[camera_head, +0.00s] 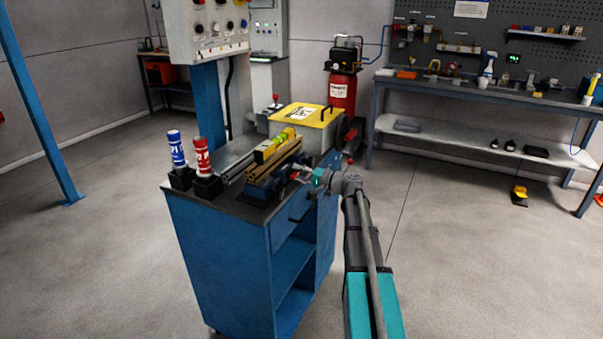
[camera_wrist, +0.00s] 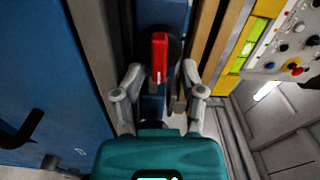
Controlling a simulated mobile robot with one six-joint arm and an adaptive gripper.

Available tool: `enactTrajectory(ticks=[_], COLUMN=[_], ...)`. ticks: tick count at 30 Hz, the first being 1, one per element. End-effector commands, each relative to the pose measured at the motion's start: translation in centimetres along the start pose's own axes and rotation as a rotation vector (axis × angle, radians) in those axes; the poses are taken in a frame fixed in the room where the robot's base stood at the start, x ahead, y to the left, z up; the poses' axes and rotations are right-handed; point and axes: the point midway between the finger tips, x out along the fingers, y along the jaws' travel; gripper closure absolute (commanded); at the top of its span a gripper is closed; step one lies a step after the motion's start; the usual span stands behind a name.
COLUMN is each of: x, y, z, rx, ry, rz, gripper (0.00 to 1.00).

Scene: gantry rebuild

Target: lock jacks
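A red lever or handle (camera_wrist: 159,55) sits on a round dark hub on a blue part in the wrist view. My gripper (camera_wrist: 162,75) is open, with one grey finger on each side of the red handle; I cannot see that either finger touches it. In the head view my gripper (camera_head: 304,172) is at the right side of the blue vise-like fixture (camera_head: 262,186) on the blue cabinet. A blue cylinder (camera_head: 177,150) and a red cylinder (camera_head: 203,158), both with white markings, stand upright in black bases at the cabinet's left corner. I cannot tell which parts are the jacks.
A yellow-green level (camera_head: 277,145) lies on the fixture. A yellow box cover (camera_head: 299,115) and a handwheel (camera_head: 351,138) are behind. A control panel (camera_head: 208,28) stands above the cabinet. A workbench (camera_head: 470,92) is at the back right. The floor on the right is mostly clear.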

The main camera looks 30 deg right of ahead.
Motion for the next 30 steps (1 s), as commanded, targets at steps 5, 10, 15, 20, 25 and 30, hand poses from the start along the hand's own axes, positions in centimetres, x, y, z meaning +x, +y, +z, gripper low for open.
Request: enactTrajectory(ticks=[5,10,15,20,25,30], x=[0.2,0.1,-0.4,-1.6,-3.5,-5.5], y=[0.0,0.0,0.0,-0.1,-0.1,-0.1], z=[0.1,-0.1,-0.2,-0.2,-0.1,0.0], rx=[0.002,0.002,0.002,0.002,0.002,0.002], ry=[-0.006,-0.003,0.0,0.001,0.001,0.0], rz=[-0.001,-0.002,-0.002,-0.003,-0.003,-0.003], gripper=[0.49,0.49,0.49,0.49,0.49,0.49])
